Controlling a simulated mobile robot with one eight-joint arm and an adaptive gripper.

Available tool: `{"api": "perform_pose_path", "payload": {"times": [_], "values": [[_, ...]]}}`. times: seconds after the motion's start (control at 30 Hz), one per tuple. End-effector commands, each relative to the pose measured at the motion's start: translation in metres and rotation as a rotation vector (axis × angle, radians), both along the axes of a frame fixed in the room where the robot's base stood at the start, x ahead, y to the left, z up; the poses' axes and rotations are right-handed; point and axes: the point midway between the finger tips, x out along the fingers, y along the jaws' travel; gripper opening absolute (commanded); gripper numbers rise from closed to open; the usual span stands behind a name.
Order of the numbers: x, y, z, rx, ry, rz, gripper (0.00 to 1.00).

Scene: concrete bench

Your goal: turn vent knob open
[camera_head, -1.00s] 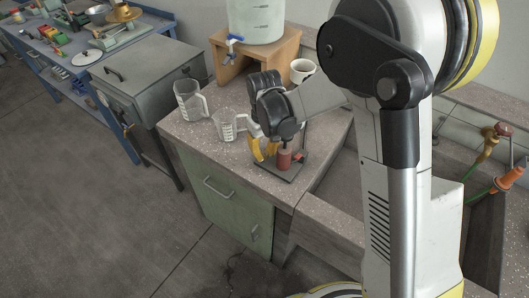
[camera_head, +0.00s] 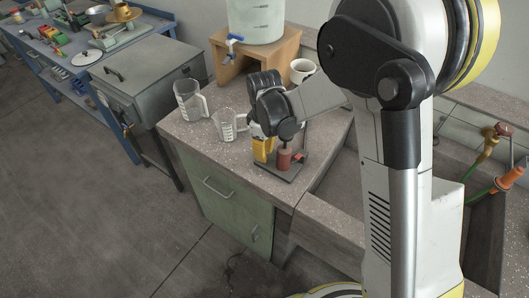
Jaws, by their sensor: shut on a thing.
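My gripper (camera_head: 263,150), with yellow fingers, points down at the left part of a small dark plate (camera_head: 292,176) on the bench top. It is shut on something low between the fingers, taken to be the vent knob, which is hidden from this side. The two fingers overlap in the picture. On the same plate, just right of the fingers, stands a red-brown cylinder (camera_head: 284,160). A small red piece (camera_head: 299,156) is beside it. No opening of the vent shows.
A clear measuring jug (camera_head: 188,101) and a smaller clear cup (camera_head: 227,126) stand left of my gripper. A white mug (camera_head: 302,70) and a wooden stand (camera_head: 222,71) with a tapped container (camera_head: 255,20) are behind. The bench front is clear; a sink lies right.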

Motion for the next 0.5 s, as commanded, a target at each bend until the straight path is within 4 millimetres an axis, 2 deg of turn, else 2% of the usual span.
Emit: {"api": "perform_pose_path", "payload": {"times": [0.5], "values": [[0.0001, 0.0000, 0.0001, 0.000, 0.000, 0.034, 0.00]]}}
